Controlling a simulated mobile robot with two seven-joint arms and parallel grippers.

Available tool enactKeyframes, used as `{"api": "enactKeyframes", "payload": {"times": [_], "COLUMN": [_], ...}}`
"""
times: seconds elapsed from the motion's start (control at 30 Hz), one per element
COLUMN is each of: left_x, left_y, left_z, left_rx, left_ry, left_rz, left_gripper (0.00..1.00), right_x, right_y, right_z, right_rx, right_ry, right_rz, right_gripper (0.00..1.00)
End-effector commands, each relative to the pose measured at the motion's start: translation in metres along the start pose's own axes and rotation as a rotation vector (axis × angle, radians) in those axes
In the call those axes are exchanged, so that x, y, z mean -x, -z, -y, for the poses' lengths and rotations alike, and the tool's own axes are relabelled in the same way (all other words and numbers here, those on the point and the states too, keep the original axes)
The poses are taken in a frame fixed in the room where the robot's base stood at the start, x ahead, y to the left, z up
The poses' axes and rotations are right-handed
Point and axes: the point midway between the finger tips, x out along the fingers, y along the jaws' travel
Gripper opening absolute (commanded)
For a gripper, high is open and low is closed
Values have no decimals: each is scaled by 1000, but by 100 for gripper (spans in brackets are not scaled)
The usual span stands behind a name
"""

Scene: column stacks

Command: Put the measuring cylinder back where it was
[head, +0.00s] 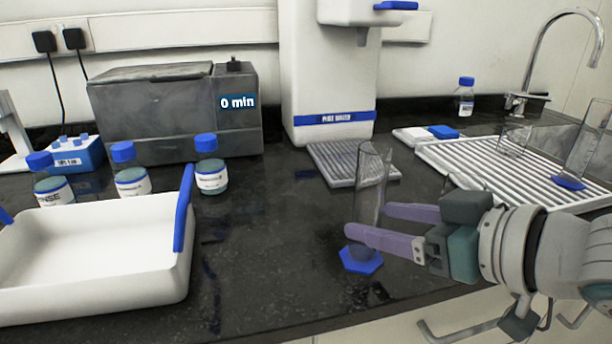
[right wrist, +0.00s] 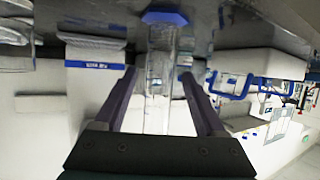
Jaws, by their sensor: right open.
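A clear measuring cylinder (head: 371,185) with a blue hexagonal foot (head: 361,260) stands upright on the dark bench, in front of the grey grooved tray of the water unit. My right gripper (head: 352,222) reaches in from the right with its purple fingers level, low on the cylinder. In the right wrist view, which is upside down, the cylinder (right wrist: 160,80) runs between the two spread fingers, with gaps beside it. The right gripper is open. A second clear cylinder (head: 587,140) with a blue foot stands on the white draining rack (head: 520,170). My left gripper is not in view.
A white tub with blue handles (head: 95,255) fills the front left. Several blue-capped bottles (head: 211,175) stand behind it, before a grey bath (head: 165,110) reading 0 min. The pure water unit (head: 332,80) stands at the back. Bench between tub and cylinder is clear.

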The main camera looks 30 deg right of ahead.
Motion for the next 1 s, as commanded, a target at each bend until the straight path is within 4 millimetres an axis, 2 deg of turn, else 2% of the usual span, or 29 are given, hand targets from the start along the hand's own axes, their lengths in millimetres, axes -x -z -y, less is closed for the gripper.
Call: {"api": "enactKeyframes", "payload": {"times": [0.1,0.23,0.43,0.53,0.67,0.8,0.9,1.0], "left_x": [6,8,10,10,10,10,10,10], "left_y": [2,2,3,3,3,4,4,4], "left_z": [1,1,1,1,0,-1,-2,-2], "left_rx": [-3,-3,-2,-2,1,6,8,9], "left_ry": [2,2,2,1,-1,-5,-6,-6], "left_rz": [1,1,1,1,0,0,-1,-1], "left_gripper": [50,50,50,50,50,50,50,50], "right_x": [24,42,57,60,65,86,107,125], "right_y": [0,0,0,-6,-33,-70,-88,-97], "right_z": [0,0,0,1,8,34,58,77], "right_rx": [-1,-1,-1,-2,-5,0,9,19], "right_ry": [1,0,-2,-29,-110,-141,-108,-60], "right_rz": [3,3,1,37,202,474,649,772], "right_gripper": [72,72,72,72,72,72,72,72]}}
